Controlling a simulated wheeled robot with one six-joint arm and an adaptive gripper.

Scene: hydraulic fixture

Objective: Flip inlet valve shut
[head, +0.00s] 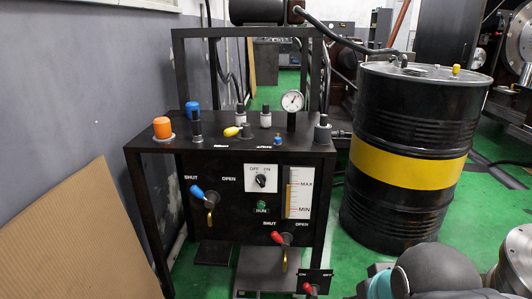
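A black hydraulic fixture (230,147) stands left of centre in the head view. On its front, a blue-handled lever valve (198,192) sits between SHUT and OPEN labels, its handle tilted up-left toward SHUT. Lower right, a red-handled lever valve (279,238) has its own SHUT and OPEN labels; its handle also points left toward SHUT. A yellow-handled lever (232,131) lies on the top, pointing left; the small labels there are unreadable. I cannot tell which valve is the inlet one. My gripper is not in view; only parts of my arm show at bottom right.
The front also has an OFF/ON rotary switch (261,179), a green RUN button (262,205) and a MAX/MIN level gauge (298,192). A black drum (405,210) with a yellow band stands at right. A brown board (75,240) leans at left. Green floor shows between fixture and drum.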

